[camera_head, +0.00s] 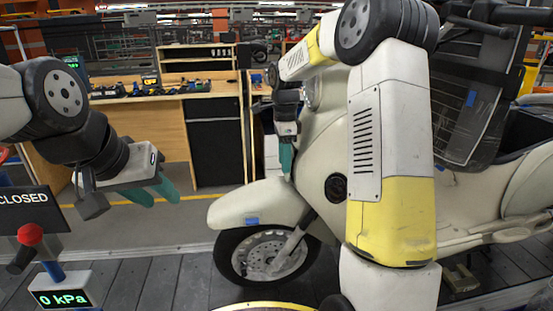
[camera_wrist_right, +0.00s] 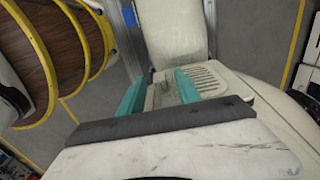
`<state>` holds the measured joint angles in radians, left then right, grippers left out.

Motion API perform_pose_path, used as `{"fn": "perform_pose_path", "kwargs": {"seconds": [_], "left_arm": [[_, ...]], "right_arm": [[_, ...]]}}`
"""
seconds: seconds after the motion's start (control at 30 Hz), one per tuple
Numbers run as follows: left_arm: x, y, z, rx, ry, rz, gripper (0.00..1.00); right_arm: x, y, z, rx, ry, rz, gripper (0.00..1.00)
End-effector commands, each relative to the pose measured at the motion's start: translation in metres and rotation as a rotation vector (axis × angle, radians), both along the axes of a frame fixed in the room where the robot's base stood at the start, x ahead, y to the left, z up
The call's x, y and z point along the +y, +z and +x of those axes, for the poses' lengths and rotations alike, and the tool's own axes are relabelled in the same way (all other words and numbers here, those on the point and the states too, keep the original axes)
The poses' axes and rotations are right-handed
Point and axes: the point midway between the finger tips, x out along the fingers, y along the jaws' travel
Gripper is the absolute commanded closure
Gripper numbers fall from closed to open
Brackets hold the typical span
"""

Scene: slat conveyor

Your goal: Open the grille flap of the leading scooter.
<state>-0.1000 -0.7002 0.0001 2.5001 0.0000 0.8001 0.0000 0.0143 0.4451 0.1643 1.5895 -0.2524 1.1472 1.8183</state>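The cream scooter (camera_head: 320,145) stands on the slat conveyor with its front wheel to the left. Its nose hides the grille face in the head view. In the right wrist view a slotted cream grille panel (camera_wrist_right: 207,80) lies just beyond my right gripper (camera_wrist_right: 160,92). The gripper's teal fingers are apart, with a worn beige surface visible between them; contact is unclear. In the head view my right gripper (camera_head: 287,160) points down in front of the scooter's nose, above the front mudguard. My left gripper (camera_head: 153,192) is at the left, fingers apart and empty, away from the scooter.
A sign reading CLOSED (camera_head: 28,208), a red-knobbed lever (camera_head: 30,236) and a 0 kPa display (camera_head: 62,297) stand at lower left. A wooden workbench (camera_head: 150,130) with tools is behind. Grey floor lies open between the left gripper and the scooter.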

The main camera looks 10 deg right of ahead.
Motion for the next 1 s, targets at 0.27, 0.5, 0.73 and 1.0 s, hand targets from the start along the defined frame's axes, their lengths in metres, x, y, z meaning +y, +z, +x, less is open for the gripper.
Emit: {"fn": "perform_pose_path", "kwargs": {"seconds": [0.27,0.5,0.73,1.0], "left_arm": [[0.0,0.0,0.0,0.0,0.0,0.0,0.64],[0.0,0.0001,0.0001,0.0,0.0,0.0,0.64],[0.0,0.0,0.0,0.0,0.0,0.0,0.64],[0.0,0.0001,0.0001,0.0,0.0,0.0,0.64]], "right_arm": [[0.0002,-0.0036,0.0,-0.001,0.0,0.001,0.6],[0.0002,-0.0034,0.0,-0.001,0.001,0.001,0.99],[0.0002,-0.0032,0.0,-0.001,0.001,0.001,1.0],[0.0002,-0.003,0.0001,-0.001,0.0,0.001,1.0]]}}
